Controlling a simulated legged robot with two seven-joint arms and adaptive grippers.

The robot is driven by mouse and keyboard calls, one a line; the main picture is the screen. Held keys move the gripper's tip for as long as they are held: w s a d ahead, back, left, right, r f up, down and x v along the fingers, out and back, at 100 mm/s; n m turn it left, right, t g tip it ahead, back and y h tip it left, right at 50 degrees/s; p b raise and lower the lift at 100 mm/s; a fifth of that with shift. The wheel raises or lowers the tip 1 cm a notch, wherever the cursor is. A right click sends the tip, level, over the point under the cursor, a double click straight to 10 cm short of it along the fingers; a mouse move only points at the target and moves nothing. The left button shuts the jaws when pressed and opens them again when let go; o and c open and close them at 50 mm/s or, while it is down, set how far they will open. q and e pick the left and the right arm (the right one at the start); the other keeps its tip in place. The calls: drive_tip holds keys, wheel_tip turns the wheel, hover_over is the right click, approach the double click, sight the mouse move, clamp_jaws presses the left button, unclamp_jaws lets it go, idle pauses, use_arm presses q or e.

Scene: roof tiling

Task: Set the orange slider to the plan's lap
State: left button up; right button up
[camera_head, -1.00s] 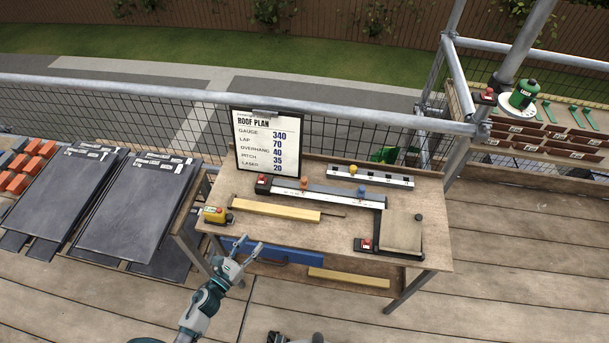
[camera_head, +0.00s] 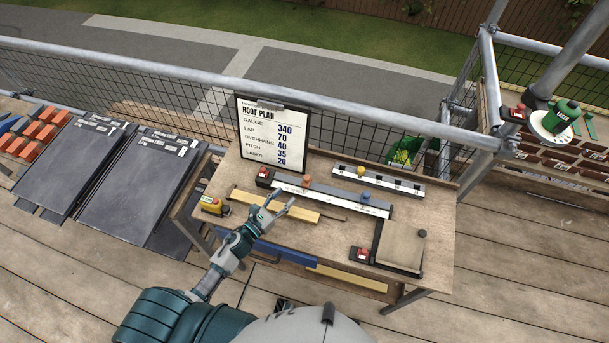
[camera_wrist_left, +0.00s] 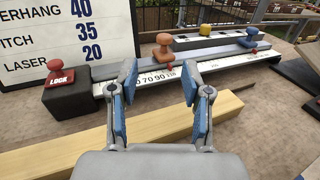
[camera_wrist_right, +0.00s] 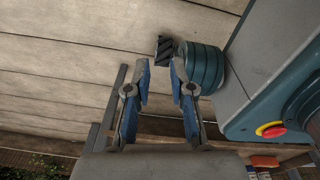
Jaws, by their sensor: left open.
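The orange slider (camera_head: 306,181) sits near the left end of the ruled bar (camera_head: 345,201) on the bench. In the left wrist view the orange slider (camera_wrist_left: 164,52) stands on the scale, close to the 90 and 110 marks. A blue slider (camera_head: 367,197) is further right on the same bar. The roof plan board (camera_head: 273,135) reads lap 70. My left gripper (camera_head: 283,205) is open and empty, in front of the bar; in its wrist view the fingertips (camera_wrist_left: 160,75) frame the slider beyond them. My right gripper (camera_wrist_right: 160,75) is open and empty, off the bench.
A red lock button (camera_wrist_left: 62,75) sits at the bar's left end. A timber batten (camera_head: 290,209) lies in front of the bar. A second rail with a yellow knob (camera_head: 361,171) is behind.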

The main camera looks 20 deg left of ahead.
sight(305, 176)
use_arm(q)
drive_tip(key=x, duration=0.3)
drive_tip(key=d+x, duration=0.1)
drive_tip(key=x, duration=0.7)
drive_tip(key=shift+s+d+r+p, duration=0.1)
drive_tip(key=shift+s+d+p, duration=0.05)
drive_tip(key=shift+s+p, duration=0.2)
drive_tip(key=shift+w+a, duration=0.2)
drive_tip(key=shift+w, duration=0.2)
drive_tip(key=shift+a, duration=0.3)
drive_tip(key=shift+c, duration=0.2)
use_arm(e)
drive_tip(key=shift+s+d, duration=0.4)
drive_tip(key=shift+s, duration=0.45)
